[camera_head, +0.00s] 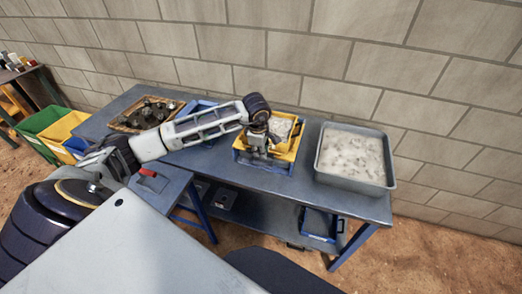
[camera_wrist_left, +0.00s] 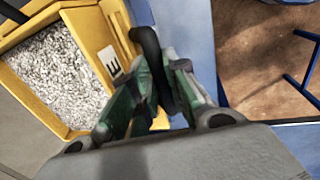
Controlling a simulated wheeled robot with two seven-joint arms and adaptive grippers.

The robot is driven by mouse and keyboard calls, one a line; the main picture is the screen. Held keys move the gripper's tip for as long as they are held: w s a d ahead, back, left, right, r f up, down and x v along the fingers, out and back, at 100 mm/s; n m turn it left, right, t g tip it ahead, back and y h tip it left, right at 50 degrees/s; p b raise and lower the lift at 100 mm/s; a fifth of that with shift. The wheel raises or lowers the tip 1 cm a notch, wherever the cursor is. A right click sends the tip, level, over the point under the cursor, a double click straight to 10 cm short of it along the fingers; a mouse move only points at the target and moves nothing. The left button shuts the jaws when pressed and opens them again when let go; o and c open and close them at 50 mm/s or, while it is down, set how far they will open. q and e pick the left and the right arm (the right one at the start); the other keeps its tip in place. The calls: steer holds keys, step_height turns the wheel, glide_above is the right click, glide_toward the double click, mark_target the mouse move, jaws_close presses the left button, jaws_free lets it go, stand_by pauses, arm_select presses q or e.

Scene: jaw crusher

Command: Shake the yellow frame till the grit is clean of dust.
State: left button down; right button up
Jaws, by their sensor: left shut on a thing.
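The yellow frame (camera_head: 292,147) sits over a blue tray (camera_head: 262,164) on the workbench, right of its middle. Grey-white grit (camera_wrist_left: 62,72) lies inside the frame; in the head view my gripper partly covers it. My left gripper (camera_head: 262,150) is at the frame's front left side. In the left wrist view the left gripper (camera_wrist_left: 158,95) is shut on a black handle (camera_wrist_left: 150,62) beside the frame's wall, which bears a white label with a letter E. I cannot tell how much dust is on the grit. My right gripper is not in view.
A grey metal tray (camera_head: 354,156) of pale, dusty material stands right of the frame. A wooden tray of dark rocks (camera_head: 147,114) is at the bench's left. Green (camera_head: 44,122) and yellow bins stand further left. A block wall closes the back.

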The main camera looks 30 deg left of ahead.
arm_select(q)
steer(key=shift+w, duration=0.15)
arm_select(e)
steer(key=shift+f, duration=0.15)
arm_select(q)
steer(key=shift+w+a+b, duration=0.25)
steer(key=shift+w+b, duration=0.5)
steer(key=shift+w, duration=0.25)
steer(key=shift+w+a+b, duration=0.25)
steer(key=shift+w+b, duration=0.5)
steer(key=shift+w, duration=0.25)
steer(key=shift+w+a, duration=0.1)
steer(key=shift+w, duration=0.45)
steer(key=c, duration=1.4)
jaws_free()
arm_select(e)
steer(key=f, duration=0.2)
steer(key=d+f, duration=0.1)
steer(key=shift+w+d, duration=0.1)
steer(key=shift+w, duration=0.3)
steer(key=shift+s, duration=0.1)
arm_select(q)
steer(key=shift+r, duration=0.15)
